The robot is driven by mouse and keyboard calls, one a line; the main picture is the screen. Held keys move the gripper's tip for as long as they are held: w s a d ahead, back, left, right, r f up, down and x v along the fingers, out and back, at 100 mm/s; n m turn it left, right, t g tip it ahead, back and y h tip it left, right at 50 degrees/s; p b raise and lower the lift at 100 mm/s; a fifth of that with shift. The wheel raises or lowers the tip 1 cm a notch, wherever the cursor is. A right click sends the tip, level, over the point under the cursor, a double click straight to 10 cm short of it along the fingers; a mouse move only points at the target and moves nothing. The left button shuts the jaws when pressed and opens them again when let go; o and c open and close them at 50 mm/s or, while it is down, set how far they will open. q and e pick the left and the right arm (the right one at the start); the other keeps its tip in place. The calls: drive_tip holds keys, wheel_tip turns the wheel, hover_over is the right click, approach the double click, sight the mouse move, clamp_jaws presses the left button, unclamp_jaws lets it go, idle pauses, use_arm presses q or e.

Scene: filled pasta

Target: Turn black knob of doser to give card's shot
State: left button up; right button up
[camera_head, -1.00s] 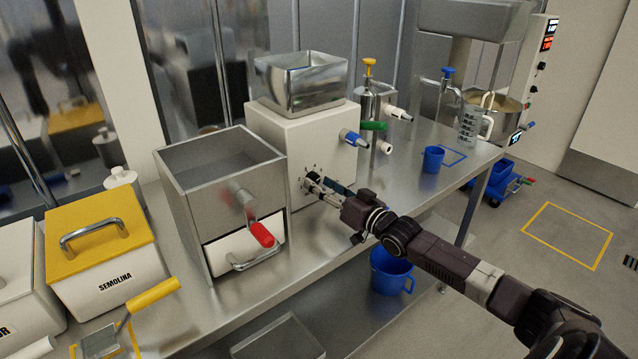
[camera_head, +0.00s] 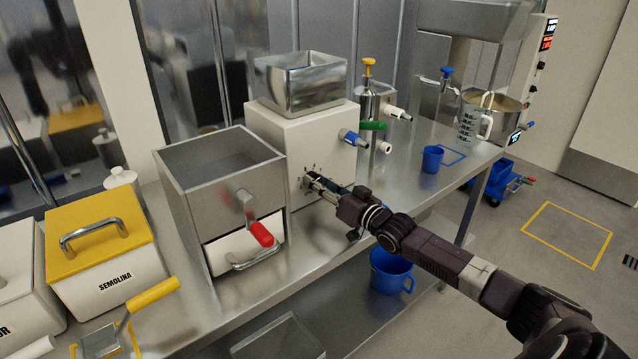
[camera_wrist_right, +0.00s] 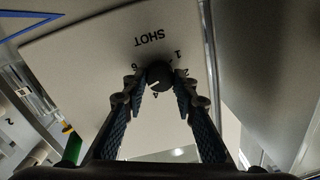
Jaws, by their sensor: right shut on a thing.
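The doser (camera_head: 272,133) is a white box with a steel hopper on top, standing on the steel table. Its black knob (camera_wrist_right: 159,75) shows in the right wrist view on a pale face, below the upside-down word SHOT and amid a ring of numbers. A light pointer mark is on the knob's lower left. My right gripper (camera_head: 309,181) is at the doser's front face, and its fingertips (camera_wrist_right: 158,88) are closed on both sides of the knob. The knob is hidden by the gripper in the head view. I see no card. My left gripper is out of view.
A blue-tipped spout (camera_head: 352,138) and a green handle (camera_head: 373,126) are to the right of the gripper. A blue cup (camera_head: 432,159) and a measuring jug (camera_head: 470,125) are farther right.

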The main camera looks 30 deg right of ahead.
drive_tip(key=shift+n, duration=0.3)
drive_tip(key=n+p, duration=0.1)
drive_tip(key=n, duration=0.3)
drive_tip(key=shift+n, duration=0.3)
drive_tip(key=shift+n+p, duration=0.6)
drive_tip(key=shift+n, duration=1.5)
drive_tip(key=o, duration=1.2)
drive_tip(key=shift+c, duration=0.2)
drive_tip(key=shift+s, duration=0.45)
drive_tip(key=s+d, duration=0.1)
drive_tip(key=s, duration=1)
drive_tip(key=shift+d+r, duration=0.15)
drive_tip(key=shift+r, duration=0.1)
